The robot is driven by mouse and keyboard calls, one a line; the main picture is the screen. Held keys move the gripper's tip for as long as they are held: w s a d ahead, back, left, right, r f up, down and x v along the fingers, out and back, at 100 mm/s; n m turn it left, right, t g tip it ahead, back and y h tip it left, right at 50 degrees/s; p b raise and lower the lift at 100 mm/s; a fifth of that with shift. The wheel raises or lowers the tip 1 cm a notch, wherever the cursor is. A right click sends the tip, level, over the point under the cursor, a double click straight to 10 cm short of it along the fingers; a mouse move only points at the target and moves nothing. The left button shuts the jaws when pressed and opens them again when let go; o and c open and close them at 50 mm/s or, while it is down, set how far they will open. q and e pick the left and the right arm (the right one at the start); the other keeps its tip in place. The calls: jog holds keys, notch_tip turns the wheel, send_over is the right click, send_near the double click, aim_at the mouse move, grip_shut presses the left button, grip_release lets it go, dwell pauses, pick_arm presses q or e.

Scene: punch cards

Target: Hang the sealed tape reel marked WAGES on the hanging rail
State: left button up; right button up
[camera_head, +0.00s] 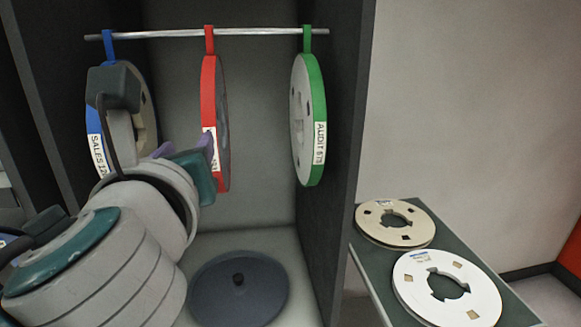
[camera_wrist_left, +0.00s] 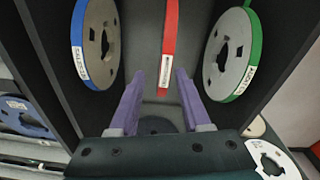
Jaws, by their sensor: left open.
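The hanging rail (camera_head: 255,32) runs across the top of the dark cabinet. A red-rimmed reel (camera_head: 208,95) hangs from it by a red hook strap, between two other hanging reels. Its white label is partly covered in the head view and too small in the left wrist view, so I cannot read the whole name. In the left wrist view the red reel (camera_wrist_left: 170,45) appears edge-on between my purple fingertips. My left gripper (camera_wrist_left: 159,76) is open, its fingers to either side of the red rim with gaps showing. My right gripper is not in view.
A blue reel marked SALES (camera_head: 94,125) hangs left and a green reel marked AUDIT (camera_head: 314,120) right. A dark disc (camera_head: 240,287) lies on the cabinet floor. Beige (camera_head: 372,215) and white (camera_head: 408,290) reels lie on a side table. Cabinet walls flank the rail.

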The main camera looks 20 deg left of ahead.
aim_at(209, 122)
pick_arm(q)
jog(key=w+a+b, duration=0.1)
jog(key=w+a, duration=0.1)
jog(key=w, duration=0.2)
jog(key=w+a+m+b, duration=0.1)
jog(key=w+a, duration=0.1)
jog(key=w, duration=0.2)
jog(key=w+a+m+t, duration=0.1)
jog(key=w, duration=0.3)
jog(key=shift+a+f+b, duration=0.2)
jog(key=shift+a+b, duration=0.2)
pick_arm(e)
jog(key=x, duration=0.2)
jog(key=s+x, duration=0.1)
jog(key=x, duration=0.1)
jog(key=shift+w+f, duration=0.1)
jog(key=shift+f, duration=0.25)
pick_arm(q)
grip_shut()
dwell(0.5)
